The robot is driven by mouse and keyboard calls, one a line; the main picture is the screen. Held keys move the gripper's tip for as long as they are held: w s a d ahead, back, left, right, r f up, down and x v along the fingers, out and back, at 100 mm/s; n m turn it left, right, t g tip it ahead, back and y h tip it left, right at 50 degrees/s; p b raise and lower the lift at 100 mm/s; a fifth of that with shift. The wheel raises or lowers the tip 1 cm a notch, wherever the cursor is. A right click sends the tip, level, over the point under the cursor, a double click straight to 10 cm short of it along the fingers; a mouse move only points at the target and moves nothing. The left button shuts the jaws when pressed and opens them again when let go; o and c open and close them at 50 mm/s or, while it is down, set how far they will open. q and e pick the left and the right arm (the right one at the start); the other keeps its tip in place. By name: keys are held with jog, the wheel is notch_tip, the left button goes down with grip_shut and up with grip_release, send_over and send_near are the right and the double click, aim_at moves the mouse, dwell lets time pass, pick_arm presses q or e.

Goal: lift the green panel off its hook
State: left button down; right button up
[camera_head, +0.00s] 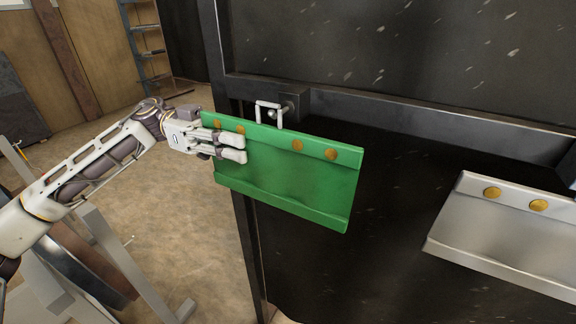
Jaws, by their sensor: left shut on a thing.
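The green panel (285,180) is a flat plate with several brass-coloured discs along its upper edge. It is held out in front of the dark frame, tilted with its right side lower. A white wire loop (268,114) stands up from its top edge, beside the hook (289,104) on the dark frame. I cannot tell whether the loop still sits on the hook. My left gripper (232,147) is shut on the panel's left edge, with fingers lying across its front face. My right gripper is not in view.
A grey panel (500,235) with similar brass discs is at the right, lower than the green one. The dark steel frame (400,120) fills the back. A grey trestle leg (125,260) stands at the lower left. A blue ladder (147,50) is far back. Open floor (170,200) lies at left centre.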

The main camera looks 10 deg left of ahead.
pick_arm(q)
jog(key=shift+s+a+r, duration=0.15)
jog(key=shift+s+a, duration=0.05)
jog(key=shift+s, duration=0.4)
dwell(0.4)
